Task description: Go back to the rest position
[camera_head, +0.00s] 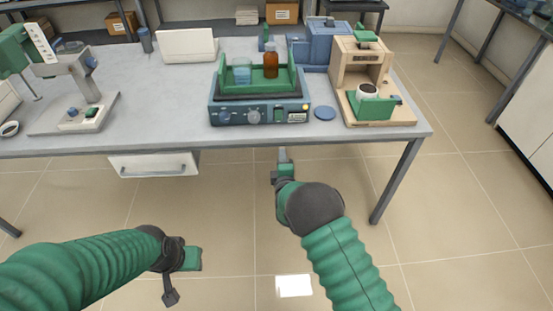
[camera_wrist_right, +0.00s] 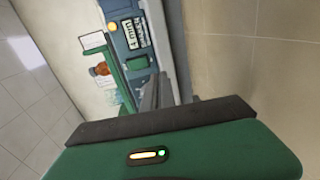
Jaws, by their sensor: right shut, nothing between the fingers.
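My right gripper (camera_head: 283,158) is in front of the bench's front edge, below the blue device, with its green arm reaching up from the bottom. Its fingers are shut and empty; in the right wrist view the narrow grey fingers (camera_wrist_right: 156,92) lie close together. My left gripper (camera_head: 178,277) hangs over the floor at the lower left, apart from the bench; its finger opening is not clear from this angle.
The bench (camera_head: 180,143) carries a blue device (camera_head: 260,112) with a green tray (camera_head: 286,88), a brown bottle (camera_head: 271,60) and a beaker (camera_head: 242,70). A beige furnace (camera_head: 357,68) stands right. A drawer (camera_head: 153,164) hangs below. Floor in front is clear.

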